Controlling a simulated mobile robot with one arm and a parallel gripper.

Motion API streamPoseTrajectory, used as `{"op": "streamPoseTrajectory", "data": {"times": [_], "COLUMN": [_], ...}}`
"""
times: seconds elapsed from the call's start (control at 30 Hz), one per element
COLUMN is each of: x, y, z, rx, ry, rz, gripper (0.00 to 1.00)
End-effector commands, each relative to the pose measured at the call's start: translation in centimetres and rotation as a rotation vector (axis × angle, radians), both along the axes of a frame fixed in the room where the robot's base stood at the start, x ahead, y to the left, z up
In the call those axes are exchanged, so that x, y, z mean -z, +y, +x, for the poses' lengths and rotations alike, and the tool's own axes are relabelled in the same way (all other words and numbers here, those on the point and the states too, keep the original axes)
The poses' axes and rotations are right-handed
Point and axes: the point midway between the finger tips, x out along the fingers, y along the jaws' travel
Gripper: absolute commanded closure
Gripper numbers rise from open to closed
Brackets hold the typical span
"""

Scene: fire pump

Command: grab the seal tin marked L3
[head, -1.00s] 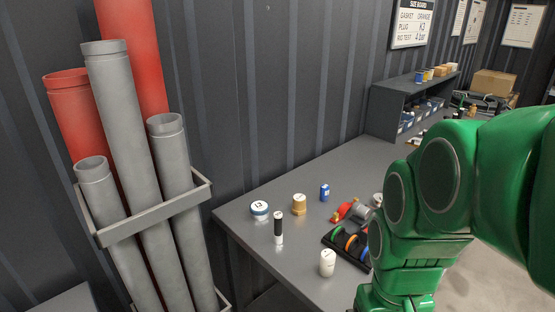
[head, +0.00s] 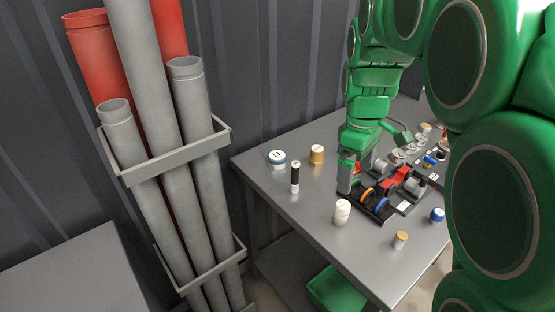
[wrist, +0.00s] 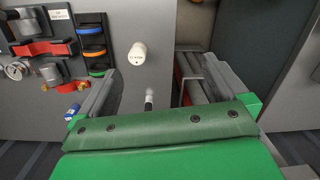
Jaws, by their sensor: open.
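A low round tin (head: 277,157) with a white top and a blue band stands at the far left corner of the grey table in the head view. Its top mark looks like L3 but is small. My gripper (head: 354,174) is over the table to the right of this tin, apart from it, near the black rack. In the wrist view my gripper (wrist: 160,88) is open, its two grey fingers wide apart with nothing held. I cannot make out the tin in the wrist view.
A black-and-white cylinder (head: 295,177) and a tan-gold tin (head: 317,154) stand near the marked tin. A white cylinder (head: 342,211) stands nearer the front; it also shows in the wrist view (wrist: 137,54). Grey pipes (head: 160,120) stand in a rack left of the table (head: 262,178).

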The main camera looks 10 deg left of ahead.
Motion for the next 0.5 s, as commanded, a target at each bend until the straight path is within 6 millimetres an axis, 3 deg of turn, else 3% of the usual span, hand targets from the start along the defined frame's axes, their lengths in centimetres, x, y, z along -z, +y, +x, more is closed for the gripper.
{"op": "streamPoseTrajectory", "data": {"times": [0.5], "x": [2.2], "y": [4.6], "z": [11.7], "rx": [-0.49], "ry": [-0.006], "rz": [0.021], "gripper": [0.0]}}
